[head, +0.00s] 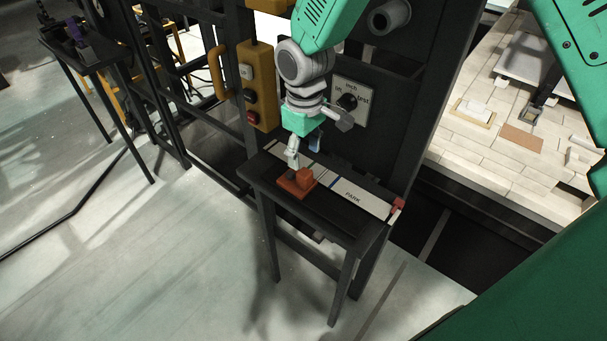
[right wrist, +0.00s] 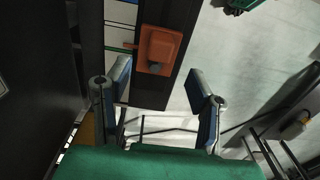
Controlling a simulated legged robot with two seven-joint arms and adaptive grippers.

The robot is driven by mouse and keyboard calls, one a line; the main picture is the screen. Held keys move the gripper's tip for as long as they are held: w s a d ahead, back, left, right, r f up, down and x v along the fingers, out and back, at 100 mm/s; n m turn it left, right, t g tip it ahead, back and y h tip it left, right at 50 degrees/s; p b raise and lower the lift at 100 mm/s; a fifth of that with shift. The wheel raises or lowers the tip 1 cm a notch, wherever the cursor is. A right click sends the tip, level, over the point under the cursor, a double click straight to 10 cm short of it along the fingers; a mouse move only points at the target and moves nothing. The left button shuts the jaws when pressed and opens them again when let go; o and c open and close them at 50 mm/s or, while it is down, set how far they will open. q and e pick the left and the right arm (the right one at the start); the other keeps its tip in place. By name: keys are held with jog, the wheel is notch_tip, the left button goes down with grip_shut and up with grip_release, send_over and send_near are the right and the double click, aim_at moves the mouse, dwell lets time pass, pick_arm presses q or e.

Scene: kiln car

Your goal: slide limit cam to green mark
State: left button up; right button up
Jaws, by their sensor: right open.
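The limit cam (head: 297,184) is an orange-red block with a raised part, on a dark narrow shelf (head: 335,222) along a pale strip (head: 362,198) marked PARK. In the right wrist view the cam (right wrist: 160,48) lies ahead of the fingertips, with a dark round knob on it. My left gripper is not in view.
A yellow button box (head: 257,85) and a dial plate (head: 351,102) are on the dark frame behind the shelf. A red piece (head: 397,208) sits at the strip's right end. A pale brick-topped car (head: 500,130) stands at the right. The floor in front is clear.

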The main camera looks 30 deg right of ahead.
aim_at(301, 170)
notch_tip(301, 170, down, 8)
jog(key=shift+r, duration=0.2)
grip_shut()
jog(key=shift+w+a+r+p, duration=0.15)
jog(key=shift+w+r+p, duration=0.05)
jog(key=shift+w+p, duration=0.25)
jog(key=shift+w+a+f, duration=0.15)
jog(key=shift+w+f, duration=0.05)
jog(key=shift+w, duration=0.15)
jog(key=shift+c, duration=0.7)
grip_release()
jog(key=shift+a, duration=0.1)
jog(key=shift+o, duration=0.7)
jog(key=shift+s, duration=0.2)
